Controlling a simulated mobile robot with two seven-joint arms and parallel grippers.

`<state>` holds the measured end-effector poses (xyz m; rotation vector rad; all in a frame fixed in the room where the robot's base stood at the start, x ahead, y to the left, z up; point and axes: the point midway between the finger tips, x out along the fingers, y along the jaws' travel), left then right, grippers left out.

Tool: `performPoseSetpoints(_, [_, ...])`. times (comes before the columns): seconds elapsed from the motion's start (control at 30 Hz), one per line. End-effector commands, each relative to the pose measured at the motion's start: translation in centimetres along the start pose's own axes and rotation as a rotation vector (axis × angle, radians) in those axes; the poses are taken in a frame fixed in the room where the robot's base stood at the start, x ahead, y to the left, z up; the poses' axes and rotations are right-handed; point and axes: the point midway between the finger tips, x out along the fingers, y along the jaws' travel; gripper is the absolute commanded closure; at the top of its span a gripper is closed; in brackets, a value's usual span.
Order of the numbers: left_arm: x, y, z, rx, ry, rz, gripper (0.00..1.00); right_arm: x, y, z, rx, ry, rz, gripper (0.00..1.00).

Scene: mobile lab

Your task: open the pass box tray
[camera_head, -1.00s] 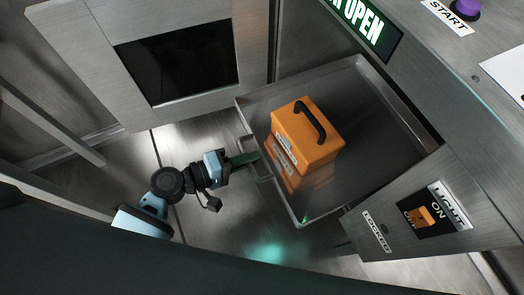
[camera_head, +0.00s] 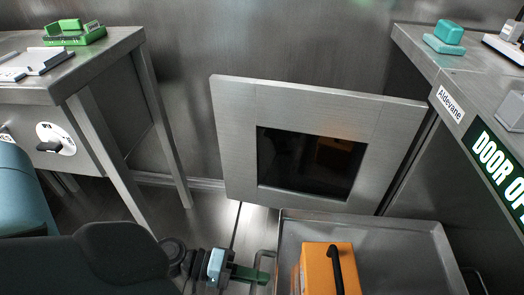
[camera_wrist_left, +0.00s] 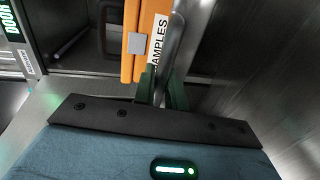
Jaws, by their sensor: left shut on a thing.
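The pass box tray (camera_head: 400,236) is a shallow metal tray, pulled out at the bottom right of the head view. An orange case (camera_head: 318,272) with a black handle stands in it. My left gripper (camera_head: 256,273) is shut on the tray's bar handle (camera_head: 262,258) at the tray's left side. In the left wrist view my green fingers (camera_wrist_left: 160,97) close around the metal handle (camera_wrist_left: 176,62), with the orange case (camera_wrist_left: 132,55) just beyond. The lower part of the tray is cut off in the head view. My right gripper is not in view.
A metal bench (camera_head: 110,58) with a green device (camera_head: 74,34) is on the left. A counter (camera_head: 440,75) with a "DOOR OPEN" sign (camera_head: 497,165) is on the right. Floor shows between bench and door.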

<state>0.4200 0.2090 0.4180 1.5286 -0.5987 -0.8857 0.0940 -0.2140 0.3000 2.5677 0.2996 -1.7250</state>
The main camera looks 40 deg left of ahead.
Motion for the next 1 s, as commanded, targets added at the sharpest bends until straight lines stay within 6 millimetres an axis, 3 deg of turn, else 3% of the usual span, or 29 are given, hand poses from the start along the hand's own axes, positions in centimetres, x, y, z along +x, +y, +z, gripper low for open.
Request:
performPoseSetpoints(0.23, [0.0,0.1,-0.1,0.001,0.001,0.001,1.00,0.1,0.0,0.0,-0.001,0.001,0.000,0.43])
performPoseSetpoints(0.27, [0.0,0.1,-0.1,0.001,0.001,0.001,0.85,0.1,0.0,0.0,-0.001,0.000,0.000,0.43])
performPoseSetpoints(0.4, [0.0,0.1,-0.1,0.001,0.001,0.001,0.69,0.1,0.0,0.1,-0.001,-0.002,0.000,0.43])
performPoseSetpoints(0.73, [-0.4,0.0,0.0,0.000,0.001,-0.001,0.69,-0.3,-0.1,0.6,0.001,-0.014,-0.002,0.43])
performPoseSetpoints(1.0, [-4.3,0.1,0.0,0.000,0.001,-0.003,0.69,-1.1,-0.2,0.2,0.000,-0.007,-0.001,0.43])
